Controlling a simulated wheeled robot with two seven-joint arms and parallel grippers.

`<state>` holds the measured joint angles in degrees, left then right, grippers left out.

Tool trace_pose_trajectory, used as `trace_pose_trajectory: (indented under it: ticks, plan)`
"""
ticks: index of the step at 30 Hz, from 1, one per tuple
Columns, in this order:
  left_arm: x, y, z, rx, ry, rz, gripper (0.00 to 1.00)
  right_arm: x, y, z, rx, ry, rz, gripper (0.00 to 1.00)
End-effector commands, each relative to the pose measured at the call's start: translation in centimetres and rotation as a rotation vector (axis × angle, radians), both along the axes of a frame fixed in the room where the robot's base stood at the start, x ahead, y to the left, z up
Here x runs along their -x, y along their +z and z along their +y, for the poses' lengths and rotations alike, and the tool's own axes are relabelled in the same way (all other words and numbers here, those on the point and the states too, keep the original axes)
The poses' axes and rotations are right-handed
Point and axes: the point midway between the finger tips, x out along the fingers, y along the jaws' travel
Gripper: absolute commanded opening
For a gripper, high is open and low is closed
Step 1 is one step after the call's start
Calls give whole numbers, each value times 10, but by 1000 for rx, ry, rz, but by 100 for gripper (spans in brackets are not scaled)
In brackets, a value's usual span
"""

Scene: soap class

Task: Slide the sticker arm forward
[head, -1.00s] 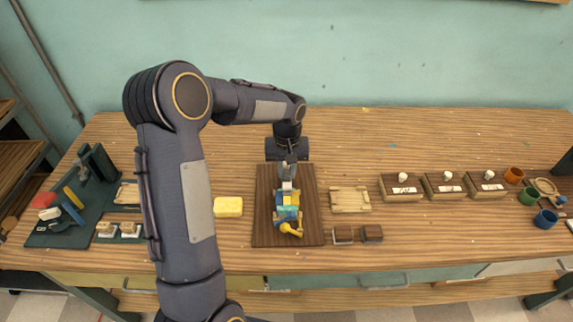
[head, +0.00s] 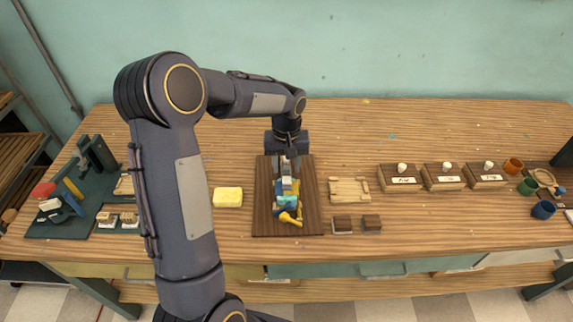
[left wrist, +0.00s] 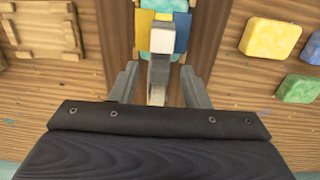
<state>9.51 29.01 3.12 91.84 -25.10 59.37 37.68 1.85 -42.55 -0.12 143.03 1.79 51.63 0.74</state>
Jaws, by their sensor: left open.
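A small device (head: 288,200) with blue, yellow and teal parts and a yellow handle (head: 291,218) at its near end stands on a dark wooden board (head: 263,220) in mid-table. In the left wrist view a grey upright piece (left wrist: 158,72) with a white block (left wrist: 162,40) on it belongs to this device; I cannot tell for certain which part is the sticker arm. My left gripper (head: 287,165) is at the device's far end, open. In the left wrist view its fingers (left wrist: 158,88) stand on either side of the grey piece with gaps. My right gripper is out of view.
A yellow soap or sponge (head: 228,197) lies left of the board. A wooden tray (head: 349,190) and two dark blocks (head: 343,224) lie right of it. Boxes with white knobs (head: 443,178) and mugs stand further right. The table behind is clear.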

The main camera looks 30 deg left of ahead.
Motion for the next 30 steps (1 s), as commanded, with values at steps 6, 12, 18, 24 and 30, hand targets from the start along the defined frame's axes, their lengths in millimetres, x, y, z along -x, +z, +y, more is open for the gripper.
trace_pose_trajectory:
  ticks: [6,12,18,24,30]
  plan:
    - [-1,34,0,0,1,-6,42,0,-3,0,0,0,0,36]
    - [-1,64,0,1,0,-3,42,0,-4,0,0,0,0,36]
    - [0,74,0,1,0,0,42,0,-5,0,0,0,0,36]
    - [0,74,0,1,0,0,42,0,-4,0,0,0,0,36]
    - [0,74,0,1,0,1,42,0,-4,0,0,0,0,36]
